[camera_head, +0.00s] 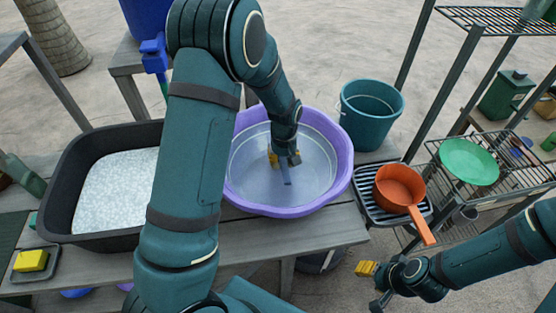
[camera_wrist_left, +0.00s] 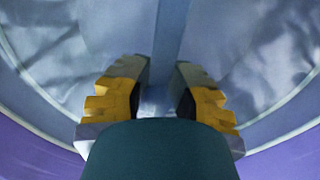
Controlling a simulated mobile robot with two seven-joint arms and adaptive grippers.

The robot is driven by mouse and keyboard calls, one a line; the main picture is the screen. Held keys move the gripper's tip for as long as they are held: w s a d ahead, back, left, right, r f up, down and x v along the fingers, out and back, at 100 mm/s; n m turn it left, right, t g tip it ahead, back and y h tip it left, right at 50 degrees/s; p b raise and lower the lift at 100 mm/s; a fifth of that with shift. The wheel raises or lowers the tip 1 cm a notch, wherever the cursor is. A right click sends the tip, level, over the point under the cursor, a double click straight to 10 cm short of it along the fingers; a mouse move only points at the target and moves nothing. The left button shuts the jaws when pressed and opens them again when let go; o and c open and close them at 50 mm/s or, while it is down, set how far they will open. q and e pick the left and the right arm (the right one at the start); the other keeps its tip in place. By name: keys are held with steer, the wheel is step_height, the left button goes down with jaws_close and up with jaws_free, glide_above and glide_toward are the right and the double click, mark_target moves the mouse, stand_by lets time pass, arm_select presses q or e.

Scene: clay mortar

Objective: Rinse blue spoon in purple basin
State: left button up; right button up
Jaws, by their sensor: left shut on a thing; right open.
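The purple basin (camera_head: 341,186) stands on the wooden table and holds clear liquid. My left gripper (camera_head: 284,158) reaches down inside the basin and is shut on the blue spoon (camera_head: 288,176). Only a short blue piece of the spoon shows below the fingers in the head view. In the left wrist view my left gripper (camera_wrist_left: 158,95) has its yellow fingers either side of the blue-grey spoon shaft (camera_wrist_left: 172,35), which runs up to the top edge; its end is not clear. My right gripper (camera_head: 374,284) is open and empty, in front of the table's right end.
A black tub (camera_head: 66,190) of white granules stands left of the basin. A yellow sponge (camera_head: 31,261) lies in a small dish at the front left. A teal bucket (camera_head: 371,123) stands behind right. An orange pan (camera_head: 400,187) sits on a rack, with a green plate (camera_head: 468,161) beyond.

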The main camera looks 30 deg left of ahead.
arm_select(q)
steer(key=shift+s+a, duration=0.25)
steer(key=shift+a, duration=0.3)
steer(key=shift+s+a, duration=0.25)
steer(key=shift+a, duration=0.3)
steer(key=shift+w+d, duration=0.3)
steer(key=shift+d, duration=0.3)
steer(key=shift+w+d, duration=0.25)
steer(key=shift+d, duration=0.35)
steer(key=shift+s+a, duration=0.3)
steer(key=shift+a, duration=0.3)
steer(key=shift+s+a, duration=0.25)
steer(key=shift+a, duration=0.3)
steer(key=shift+w+d+p, duration=0.3)
steer(key=shift+d+p, duration=0.05)
steer(key=shift+d, duration=0.25)
